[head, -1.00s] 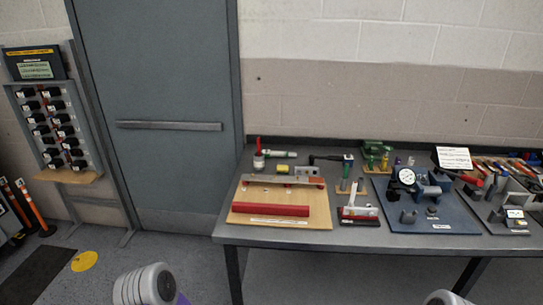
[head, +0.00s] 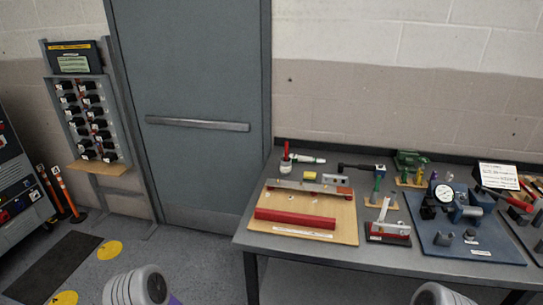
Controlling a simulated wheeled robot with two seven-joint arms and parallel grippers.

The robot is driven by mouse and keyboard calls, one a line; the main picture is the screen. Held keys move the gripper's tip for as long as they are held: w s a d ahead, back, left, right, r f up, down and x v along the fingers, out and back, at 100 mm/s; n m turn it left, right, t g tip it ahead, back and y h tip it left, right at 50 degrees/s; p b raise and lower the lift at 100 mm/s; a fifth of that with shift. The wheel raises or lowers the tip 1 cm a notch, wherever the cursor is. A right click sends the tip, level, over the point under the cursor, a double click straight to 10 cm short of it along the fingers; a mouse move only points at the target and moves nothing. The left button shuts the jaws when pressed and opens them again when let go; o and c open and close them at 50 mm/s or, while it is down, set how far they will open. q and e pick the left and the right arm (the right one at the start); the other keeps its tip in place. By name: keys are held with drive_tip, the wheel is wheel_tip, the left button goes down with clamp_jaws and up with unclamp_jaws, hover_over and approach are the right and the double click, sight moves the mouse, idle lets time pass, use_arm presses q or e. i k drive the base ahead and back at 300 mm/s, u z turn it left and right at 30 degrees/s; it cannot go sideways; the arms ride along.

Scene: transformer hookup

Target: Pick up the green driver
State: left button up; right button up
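I cannot tell for sure which item is the green driver. A small upright green piece (head: 376,186) stands on a small wooden block near the middle of the bench. A larger green item (head: 409,159) sits behind it at the back, above yellow and green pieces in a wooden stand (head: 411,182). A white and green cylinder (head: 309,159) lies near the back edge at left. Neither gripper is in view; only white rounded parts of my arms show at the bottom edge.
The grey bench (head: 345,258) holds a wooden board (head: 340,233) with a red bar (head: 295,218), a small red-based fixture (head: 388,232) and a blue plate (head: 484,245) with a dial gauge (head: 444,193). A door and a breaker panel (head: 95,118) stand at left.

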sight(307, 160)
drive_tip(key=u, duration=1.05)
drive_tip(key=i, duration=1.6)
drive_tip(key=u, duration=0.4)
drive_tip(key=i, duration=1.35)
drive_tip(key=z, duration=1.5)
drive_tip(key=i, duration=0.9)
drive_tip(key=z, duration=0.95)
